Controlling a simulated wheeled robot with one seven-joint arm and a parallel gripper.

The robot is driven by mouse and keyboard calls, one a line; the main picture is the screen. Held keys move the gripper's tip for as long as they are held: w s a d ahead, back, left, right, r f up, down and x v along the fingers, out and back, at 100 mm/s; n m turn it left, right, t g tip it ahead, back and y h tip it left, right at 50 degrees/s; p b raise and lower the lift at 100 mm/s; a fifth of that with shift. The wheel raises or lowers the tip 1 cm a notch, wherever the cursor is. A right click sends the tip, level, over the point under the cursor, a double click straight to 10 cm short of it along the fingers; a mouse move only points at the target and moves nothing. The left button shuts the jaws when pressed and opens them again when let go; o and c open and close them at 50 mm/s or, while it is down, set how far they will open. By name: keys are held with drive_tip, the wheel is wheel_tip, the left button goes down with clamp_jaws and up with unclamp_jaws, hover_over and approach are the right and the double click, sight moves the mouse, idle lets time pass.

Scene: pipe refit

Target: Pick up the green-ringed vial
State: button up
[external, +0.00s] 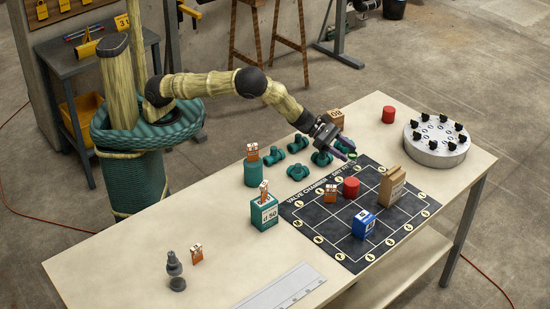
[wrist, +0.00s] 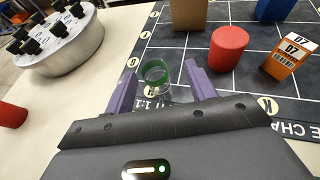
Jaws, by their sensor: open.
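The green-ringed vial (wrist: 155,73) shows in the wrist view as a clear vessel with a green ring at its top. It is between the two purple fingers of my gripper (wrist: 158,82), near the edge of the dark mat. The fingers are apart, with a visible gap on each side of the ring. In the external view my gripper (external: 344,151) is low over the table at the mat's far edge, and the green ring (external: 352,154) shows at its fingertips. The vial's lower part is mostly hidden or hard to make out.
The dark gridded mat (external: 333,242) holds a red cylinder (external: 351,187), a brown box (external: 391,186), a blue block (external: 363,223) and an orange tag block (external: 330,194). Green pipe fittings (external: 298,172) lie left of my gripper. A round grey carousel (external: 436,150) stands right.

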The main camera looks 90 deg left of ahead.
sight(352, 162)
idle(0.3)
drive_tip(key=shift+a+p+x, duration=0.15)
drive_tip(key=shift+p+x, duration=0.25)
drive_tip(key=shift+x, duration=0.9)
drive_tip(key=shift+a+p+x, duration=0.15)
drive_tip(key=shift+p+x, duration=0.25)
drive_tip(key=shift+x, duration=0.9)
drive_tip(key=shift+w, duration=0.15)
drive_tip(key=shift+c, duration=0.3)
drive_tip(key=c, duration=1)
